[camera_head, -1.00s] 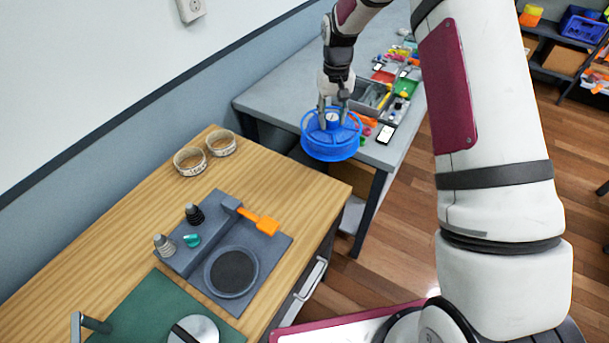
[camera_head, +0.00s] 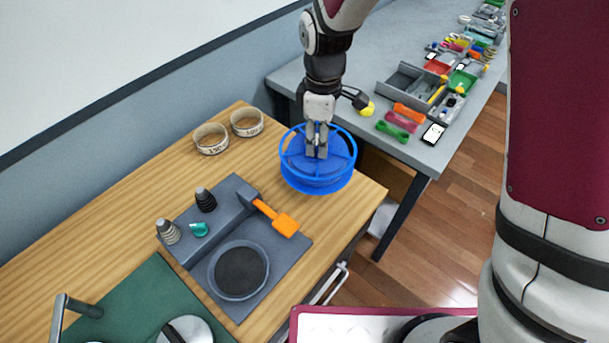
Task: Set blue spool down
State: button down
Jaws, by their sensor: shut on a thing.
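The blue spool (camera_head: 318,176) is a round blue reel with a spoked rim, seen in the head view at the far right corner of the wooden bench (camera_head: 130,190). My gripper (camera_head: 317,152) points down into the spool's middle and is shut on it. The fingers hide part of the hub. The spool looks about level. I cannot tell whether its underside touches the wood or hangs a little above it.
Two tape rings (camera_head: 211,139) lie left of the spool. A grey fixture (camera_head: 285,257) with an orange-handled tool (camera_head: 284,223) is in front. A green mat (camera_head: 150,300) is at the near left. A grey table (camera_head: 400,60) with trays stands behind.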

notch_tip(320, 180, down, 10)
jog(key=shift+a+r+p, duration=0.15)
jog(key=shift+p, duration=0.5)
jog(key=c, duration=1.1)
grip_release()
